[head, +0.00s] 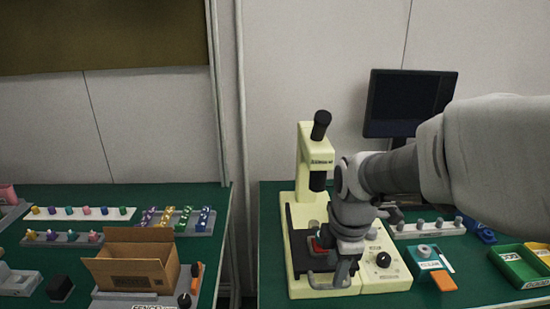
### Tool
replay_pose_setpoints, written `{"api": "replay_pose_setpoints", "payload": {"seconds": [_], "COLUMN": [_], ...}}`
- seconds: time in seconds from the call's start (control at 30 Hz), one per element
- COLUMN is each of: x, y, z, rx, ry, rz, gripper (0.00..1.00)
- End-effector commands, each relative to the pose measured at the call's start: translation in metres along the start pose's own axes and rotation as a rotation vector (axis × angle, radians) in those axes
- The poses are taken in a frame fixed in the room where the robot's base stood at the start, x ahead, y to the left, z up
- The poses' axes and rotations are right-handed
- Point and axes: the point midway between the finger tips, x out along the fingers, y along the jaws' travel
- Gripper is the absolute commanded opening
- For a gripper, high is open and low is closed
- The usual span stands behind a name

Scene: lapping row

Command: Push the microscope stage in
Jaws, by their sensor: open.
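The microscope (303,158) is pale yellow with a black eyepiece and stands near the left edge of the right-hand green table. Its dark stage (298,240) lies on the pale base below the objective, with a grey handle (327,281) at the front. My gripper (338,272) points down in front of the stage's right side, close to the handle. It is open. The gripper and wrist hide part of the stage, and I cannot tell whether the fingers touch the handle.
A control box with a black knob (383,259) adjoins the microscope base on the right. Farther right are a teal device (424,257), an orange block (444,281) and a green bin (515,268). A monitor (408,102) stands behind. A cardboard box (130,266) sits on the left table, across a gap.

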Motion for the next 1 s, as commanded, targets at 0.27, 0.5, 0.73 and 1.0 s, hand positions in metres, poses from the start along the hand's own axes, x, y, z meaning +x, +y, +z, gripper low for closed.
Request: {"api": "replay_pose_setpoints", "payload": {"seconds": [0.27, 0.5, 0.73, 1.0], "x": [0.045, 0.052, 0.051, 0.051], "y": [-0.001, 0.0, 0.0, 0.0], "z": [0.0, 0.0, 0.0, 0.0], "rx": [-0.001, 0.0, 0.0, 0.0], "ry": [0.0, 0.0, 0.0, 0.0], "rz": [-0.002, 0.001, 0.001, 0.001], "gripper": [0.47, 0.47, 0.38, 0.0]}}
